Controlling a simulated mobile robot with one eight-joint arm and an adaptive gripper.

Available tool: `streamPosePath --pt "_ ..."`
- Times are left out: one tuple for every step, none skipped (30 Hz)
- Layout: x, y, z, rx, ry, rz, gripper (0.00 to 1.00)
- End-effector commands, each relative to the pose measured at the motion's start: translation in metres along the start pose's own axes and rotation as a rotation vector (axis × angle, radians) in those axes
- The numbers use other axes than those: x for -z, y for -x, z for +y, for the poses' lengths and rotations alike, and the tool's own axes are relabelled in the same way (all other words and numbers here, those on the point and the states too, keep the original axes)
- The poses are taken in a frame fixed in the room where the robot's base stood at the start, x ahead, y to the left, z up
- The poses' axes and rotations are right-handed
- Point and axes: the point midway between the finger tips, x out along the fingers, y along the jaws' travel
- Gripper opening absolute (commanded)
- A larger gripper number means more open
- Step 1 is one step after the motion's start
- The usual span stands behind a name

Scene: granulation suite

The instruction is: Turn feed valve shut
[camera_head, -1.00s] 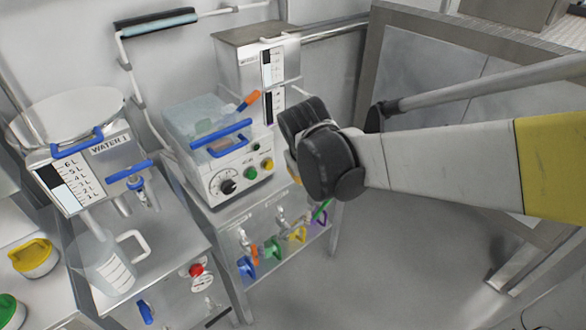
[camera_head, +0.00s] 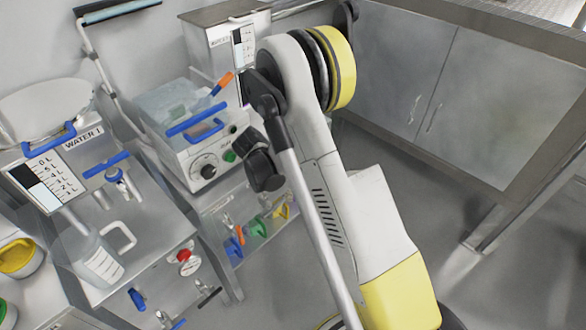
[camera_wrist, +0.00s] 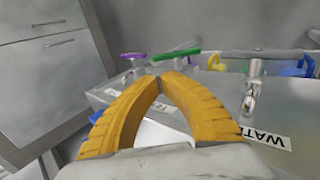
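My gripper (camera_wrist: 159,84) shows in the wrist view as two yellow fingers, their tips together with nothing seen between them. Beyond the tips are a long green handle (camera_wrist: 177,53) and, to its left, a purple handle (camera_wrist: 133,56). A label beginning "FE" (camera_wrist: 171,107) is partly hidden behind the fingers, below the green handle. I cannot tell for sure which handle is the feed valve. In the head view, my arm hides the fingers and the purple and green handles. An orange handle (camera_head: 222,83) stands on the machine behind.
A metal tap (camera_wrist: 254,85) and a "WATER" label (camera_wrist: 262,136) are right of my fingers. The head view shows a machine with a dial (camera_head: 207,170), coloured valves (camera_head: 257,228), a water tank (camera_head: 45,180), a clear jug (camera_head: 97,258) and a grey cabinet (camera_head: 460,110). Floor is open at right.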

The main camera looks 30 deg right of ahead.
Motion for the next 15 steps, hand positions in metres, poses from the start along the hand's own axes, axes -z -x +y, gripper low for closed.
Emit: streamPosePath --pt "0.000 -0.015 -0.002 0.000 -0.002 -0.001 0.00" --pt "0.000 -0.022 -0.002 0.000 -0.002 -0.001 0.00" --pt "0.000 -0.031 -0.002 0.000 -0.002 -0.001 0.00" --pt "0.000 -0.037 -0.003 0.001 -0.003 -0.001 0.00" --pt "0.000 -0.044 -0.002 0.001 -0.003 -0.001 0.00" --pt "0.000 -0.053 -0.002 0.001 -0.002 -0.001 0.00" --pt "0.000 -0.059 -0.003 0.001 -0.002 -0.001 0.00" --pt "0.000 -0.065 -0.003 0.001 -0.002 0.000 0.00" --pt "0.000 -0.073 -0.002 0.001 -0.003 0.000 0.00" --pt "0.000 -0.078 -0.002 0.001 -0.003 0.000 0.00" --pt "0.000 -0.084 -0.002 0.001 -0.002 0.000 0.00" --pt "0.000 -0.090 -0.003 0.001 -0.001 0.000 0.00" --pt "0.000 -0.094 -0.002 0.001 -0.001 0.000 0.00" --pt "0.000 -0.097 -0.002 0.001 -0.001 0.000 0.00" --pt "0.000 -0.101 -0.002 0.001 -0.002 0.000 0.00"
